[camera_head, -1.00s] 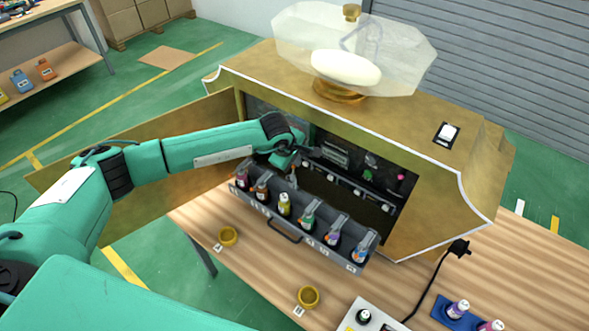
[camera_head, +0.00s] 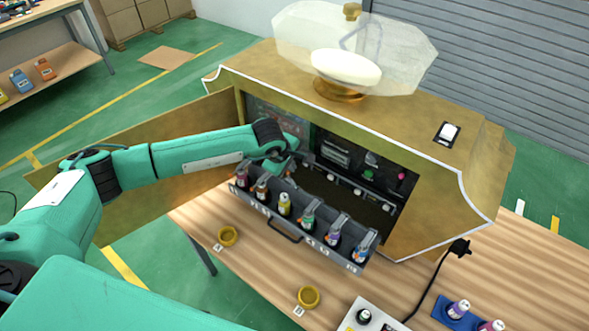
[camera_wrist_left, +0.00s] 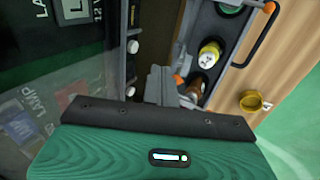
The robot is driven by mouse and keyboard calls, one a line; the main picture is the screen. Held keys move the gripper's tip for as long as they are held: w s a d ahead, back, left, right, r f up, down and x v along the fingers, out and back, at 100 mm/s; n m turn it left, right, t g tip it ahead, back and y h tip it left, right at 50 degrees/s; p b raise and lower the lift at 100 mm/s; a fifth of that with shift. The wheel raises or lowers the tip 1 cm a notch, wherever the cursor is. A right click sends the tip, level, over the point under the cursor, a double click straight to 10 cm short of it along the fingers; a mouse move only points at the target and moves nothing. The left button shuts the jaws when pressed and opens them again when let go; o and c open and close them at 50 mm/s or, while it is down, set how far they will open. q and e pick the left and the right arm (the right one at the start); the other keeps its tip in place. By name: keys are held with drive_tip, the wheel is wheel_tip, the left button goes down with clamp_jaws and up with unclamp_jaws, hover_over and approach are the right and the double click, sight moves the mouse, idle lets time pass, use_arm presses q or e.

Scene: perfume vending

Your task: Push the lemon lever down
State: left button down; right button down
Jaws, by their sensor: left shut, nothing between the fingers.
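In the left wrist view the yellow bottle (camera_wrist_left: 210,52) sits right of my fingers. An orange-tipped lever (camera_wrist_left: 179,80) shows beside my fingers; I cannot tell for certain whether it is the lemon lever. My left gripper (camera_head: 292,169) is shut and empty, just behind the lemon bottle at the cabinet opening. In the left wrist view its fingers (camera_wrist_left: 160,82) are together, near the drawer's back edge. Contact with a lever cannot be told.
The gold cabinet (camera_head: 440,185) has its door (camera_head: 150,140) swung open to the left, behind my arm. The drawer's handle (camera_head: 284,232) faces front. Two yellow cups (camera_head: 228,237) (camera_head: 308,297) stand on the wooden table (camera_head: 260,270). A blue tray (camera_head: 440,310) is at right.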

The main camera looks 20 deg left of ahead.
sight(289, 180)
use_arm(q)
drive_tip(key=shift+s+a+f, duration=0.1)
drive_tip(key=shift+s, duration=0.1)
drive_tip(key=shift+s+a+f+b, duration=0.2)
drive_tip(key=shift+s+b, duration=0.15)
drive_tip(key=shift+s, duration=0.2)
drive_tip(key=shift+s+a+f+b, duration=0.25)
drive_tip(key=shift+s+f+b, duration=0.15)
drive_tip(key=shift+s, duration=0.3)
